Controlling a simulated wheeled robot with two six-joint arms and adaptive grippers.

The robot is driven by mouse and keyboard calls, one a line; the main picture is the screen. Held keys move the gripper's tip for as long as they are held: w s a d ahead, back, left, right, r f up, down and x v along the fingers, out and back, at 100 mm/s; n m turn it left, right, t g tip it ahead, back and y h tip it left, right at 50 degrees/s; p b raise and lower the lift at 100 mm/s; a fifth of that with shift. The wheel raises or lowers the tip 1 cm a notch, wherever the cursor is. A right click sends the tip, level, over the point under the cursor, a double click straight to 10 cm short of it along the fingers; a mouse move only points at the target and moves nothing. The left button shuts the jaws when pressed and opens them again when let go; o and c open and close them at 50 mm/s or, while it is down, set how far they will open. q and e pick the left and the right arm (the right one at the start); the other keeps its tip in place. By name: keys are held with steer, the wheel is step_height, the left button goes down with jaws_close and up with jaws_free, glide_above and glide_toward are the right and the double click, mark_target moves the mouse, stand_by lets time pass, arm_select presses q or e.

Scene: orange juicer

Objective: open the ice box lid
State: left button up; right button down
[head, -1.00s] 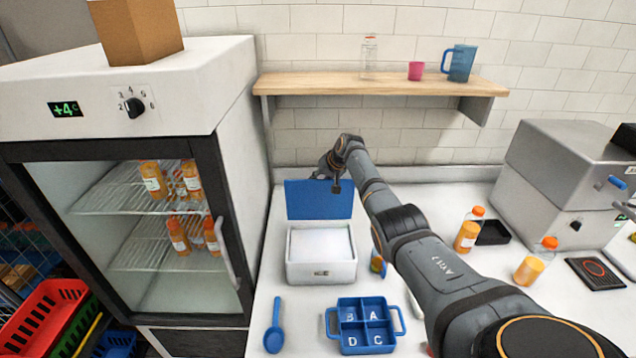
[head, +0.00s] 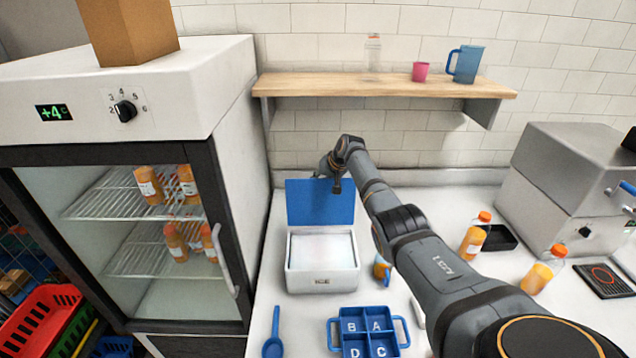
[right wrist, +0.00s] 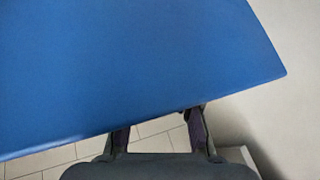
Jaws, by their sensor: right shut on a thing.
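The ice box (head: 322,268) is a white box on the counter, marked on its front, with a pale top surface inside its rim. Its blue lid (head: 318,203) stands raised, about upright, at the box's back edge. My right gripper (head: 328,172) is at the lid's top edge, shut on it, with its fingertips partly hidden in the head view. In the right wrist view the lid (right wrist: 140,70) fills most of the picture, and the gripper's fingers (right wrist: 158,127) reach to its edge. My left gripper is not in view.
A blue divided tray (head: 367,325) and blue spoon (head: 273,335) lie in front of the box. A small orange-and-blue item (head: 382,270) stands right of it, by my arm. The fridge (head: 120,215) stands left; the shelf (head: 385,87) hangs above.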

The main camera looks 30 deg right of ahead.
steer(key=c, duration=1.5)
jaws_free()
steer(key=shift+s+d, duration=0.15)
steer(key=shift+d, duration=0.1)
steer(key=o, duration=0.4)
steer(key=shift+s+d, duration=0.15)
steer(key=shift+o, duration=0.2)
steer(key=shift+a, duration=0.2)
steer(key=v, duration=1.2)
steer(key=shift+d+f, duration=0.1)
